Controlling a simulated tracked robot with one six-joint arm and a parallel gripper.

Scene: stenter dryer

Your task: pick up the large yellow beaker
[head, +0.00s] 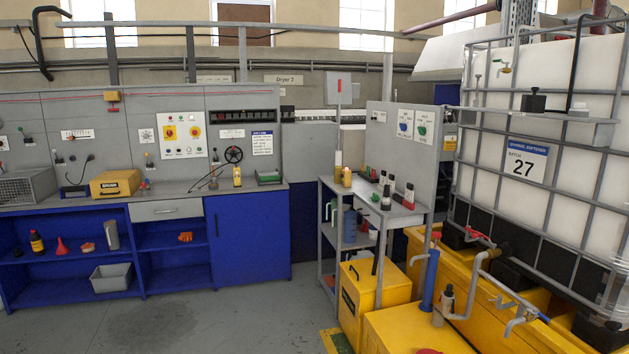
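A small yellow cylindrical vessel (347,177) stands upright near the left end of the top of a grey trolley (348,192). It looks like a beaker, but it is too small in view to be sure. I cannot tell for certain which of these is the large yellow beaker. My gripper is not in this view.
Several dark bottles with pale labels (386,196) share the trolley top. A yellow bin (372,290) stands before the trolley. A blue-fronted bench (246,236) is at left, and a caged white tank (540,130) is at right. The floor at front left is clear.

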